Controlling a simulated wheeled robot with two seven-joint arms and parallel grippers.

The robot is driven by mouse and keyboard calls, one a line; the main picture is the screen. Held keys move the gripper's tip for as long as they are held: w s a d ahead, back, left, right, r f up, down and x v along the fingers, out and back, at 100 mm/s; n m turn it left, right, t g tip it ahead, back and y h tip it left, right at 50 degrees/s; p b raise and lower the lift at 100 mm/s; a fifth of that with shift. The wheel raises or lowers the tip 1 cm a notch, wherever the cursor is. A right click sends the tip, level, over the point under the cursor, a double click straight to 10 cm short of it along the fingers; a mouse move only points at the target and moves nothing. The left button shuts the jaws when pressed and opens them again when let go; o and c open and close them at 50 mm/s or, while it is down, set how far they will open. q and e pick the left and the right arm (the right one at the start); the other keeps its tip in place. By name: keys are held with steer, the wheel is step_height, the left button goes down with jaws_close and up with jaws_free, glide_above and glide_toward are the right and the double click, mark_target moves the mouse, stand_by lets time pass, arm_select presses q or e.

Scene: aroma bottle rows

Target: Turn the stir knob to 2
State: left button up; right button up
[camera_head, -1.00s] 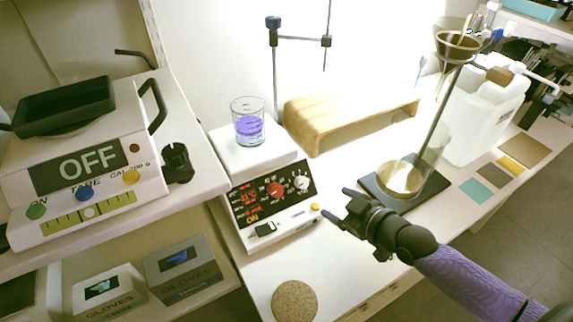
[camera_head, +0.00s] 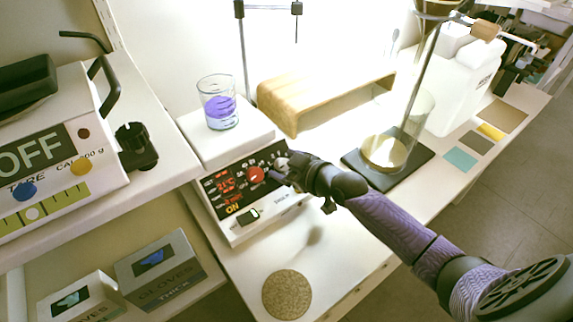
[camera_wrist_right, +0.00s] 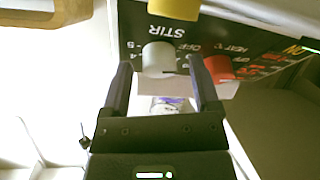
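The stir knob (camera_wrist_right: 158,58) is a white round knob on the black front panel of the hotplate stirrer (camera_head: 240,222), beside the word STIR. In the head view my right gripper (camera_head: 281,172) covers most of it. In the right wrist view my right gripper (camera_wrist_right: 158,68) is open, its two dark fingertips on either side of the knob with a gap showing at each side. I cannot tell its pointer setting. The red heat knob (camera_head: 256,174) sits to the left and also shows in the wrist view (camera_wrist_right: 218,68). My left gripper is not in view.
A beaker of purple liquid (camera_head: 220,108) stands on the stirrer's white top. A yellow button (camera_wrist_right: 175,8) is close to the stir knob. A cork disc (camera_head: 287,295) lies in front. A glass vessel on a dark base (camera_head: 420,178) stands to the right, near my arm.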

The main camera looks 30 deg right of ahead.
jaws_close()
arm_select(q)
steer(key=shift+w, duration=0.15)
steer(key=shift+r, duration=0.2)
